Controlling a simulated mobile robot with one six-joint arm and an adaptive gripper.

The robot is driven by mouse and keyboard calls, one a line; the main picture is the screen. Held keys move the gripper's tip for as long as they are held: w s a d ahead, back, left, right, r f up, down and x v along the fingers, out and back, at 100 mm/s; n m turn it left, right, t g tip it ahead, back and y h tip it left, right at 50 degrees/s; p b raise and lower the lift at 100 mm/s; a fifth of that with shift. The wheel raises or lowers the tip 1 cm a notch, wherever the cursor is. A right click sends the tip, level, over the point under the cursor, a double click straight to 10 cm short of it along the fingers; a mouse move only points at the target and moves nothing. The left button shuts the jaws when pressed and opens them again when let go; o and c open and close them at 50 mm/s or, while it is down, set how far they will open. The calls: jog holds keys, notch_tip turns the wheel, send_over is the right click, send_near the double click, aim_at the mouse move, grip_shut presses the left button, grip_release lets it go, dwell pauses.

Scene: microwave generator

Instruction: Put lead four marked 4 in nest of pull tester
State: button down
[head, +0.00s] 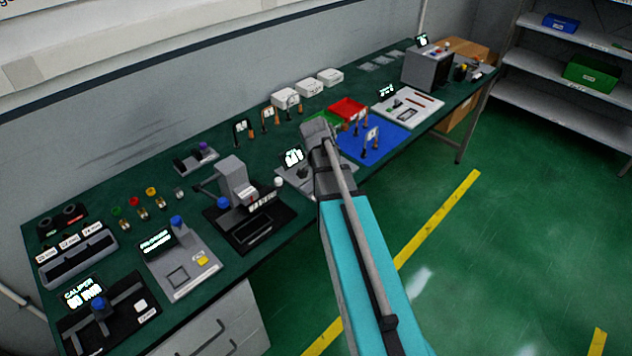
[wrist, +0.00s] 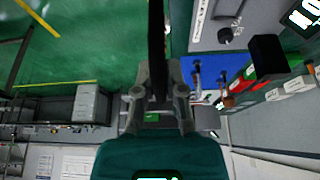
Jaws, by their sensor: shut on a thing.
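My gripper (wrist: 157,92) is shut on a long dark thing (wrist: 157,40) that runs up out of the top of the wrist view. No number shows on it, so I cannot tell whether it is lead four. In the head view my gripper's end is mostly hidden behind my arm, above the bench's middle. A grey plate with a lit display (head: 293,158), possibly the pull tester, lies just left of my arm, partly covered by it. Its nest cannot be made out. In the wrist view a grey plate (wrist: 205,38) with a dark knob lies right of the held thing.
Leads with white tags stand at the back (head: 242,130) and on a blue mat (head: 390,146); their numbers are too small to read. A red tray (head: 348,106) lies behind the mat. A black-based press (head: 240,190) stands left of my arm. Green floor lies in front.

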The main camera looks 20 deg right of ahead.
jog(key=d+r+p, duration=0.4)
jog(key=r+p, duration=0.1)
jog(key=shift+w+d+r+n, duration=0.25)
jog(key=shift+w+d+n, duration=0.05)
jog(key=shift+d, duration=0.1)
jog(key=w+a+f+b, duration=0.4)
jog(key=w+f+b, duration=0.5)
jog(key=w, duration=0.3)
jog(key=shift+w, duration=0.3)
jog(key=shift+a, duration=0.1)
jog(key=f+b, duration=0.4)
jog(key=shift+w+a, duration=0.1)
jog(key=shift+w, duration=0.3)
